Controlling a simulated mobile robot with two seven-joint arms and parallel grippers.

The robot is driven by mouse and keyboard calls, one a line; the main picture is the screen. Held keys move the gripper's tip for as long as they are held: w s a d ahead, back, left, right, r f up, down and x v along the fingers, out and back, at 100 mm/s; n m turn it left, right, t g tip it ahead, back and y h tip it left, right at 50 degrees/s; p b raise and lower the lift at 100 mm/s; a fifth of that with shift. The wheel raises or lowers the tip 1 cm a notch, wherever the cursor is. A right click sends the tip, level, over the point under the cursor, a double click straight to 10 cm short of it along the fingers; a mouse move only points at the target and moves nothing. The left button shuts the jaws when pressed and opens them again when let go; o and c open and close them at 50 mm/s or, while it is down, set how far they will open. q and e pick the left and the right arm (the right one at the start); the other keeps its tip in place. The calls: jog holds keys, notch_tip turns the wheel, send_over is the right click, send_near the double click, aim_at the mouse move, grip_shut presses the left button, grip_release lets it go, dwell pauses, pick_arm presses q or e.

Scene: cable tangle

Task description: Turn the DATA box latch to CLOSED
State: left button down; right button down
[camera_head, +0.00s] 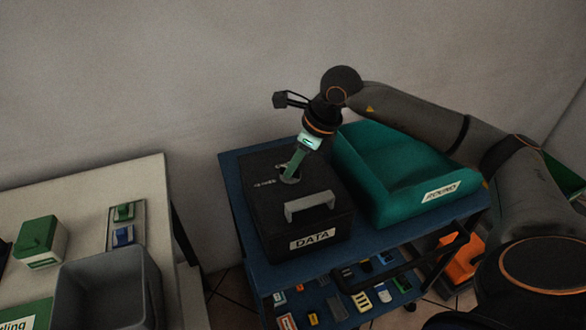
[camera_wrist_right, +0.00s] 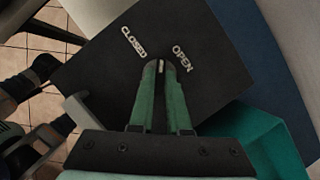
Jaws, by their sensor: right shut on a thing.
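The black DATA box (camera_head: 270,220) stands on the blue cart top, with a grey handle (camera_head: 310,203) and a white DATA label on its front. My right gripper (camera_head: 291,177) reaches down from above to the latch on the lid, its green fingers shut on it. In the right wrist view the fingertips (camera_wrist_right: 160,67) close on the small pale latch (camera_wrist_right: 161,66), most of which they hide. The word CLOSED (camera_wrist_right: 133,42) lies to the upper left of the fingertips and OPEN (camera_wrist_right: 182,59) just to their right. My left gripper is not in view.
A teal bin (camera_head: 380,190) labelled ROUND stands right of the box. The blue cart's (camera_head: 232,170) lower shelf holds several small parts. A pale table (camera_head: 90,190) at the left carries a grey bin (camera_head: 105,285) and a green-and-white box (camera_head: 40,242).

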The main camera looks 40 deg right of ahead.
jog(key=shift+w+d+n+y, duration=0.1)
jog(key=shift+n+y, duration=0.2)
jog(key=shift+n, duration=0.6)
jog(key=n+g, duration=0.1)
jog(key=n, duration=0.1)
jog(key=shift+n+y, duration=0.3)
jog(key=shift+y, duration=0.1)
jog(key=shift+w+d+n+g, duration=0.15)
jog(key=shift+n+g, duration=0.75)
jog(key=shift+n, duration=1)
jog(key=c, duration=0.9)
grip_release()
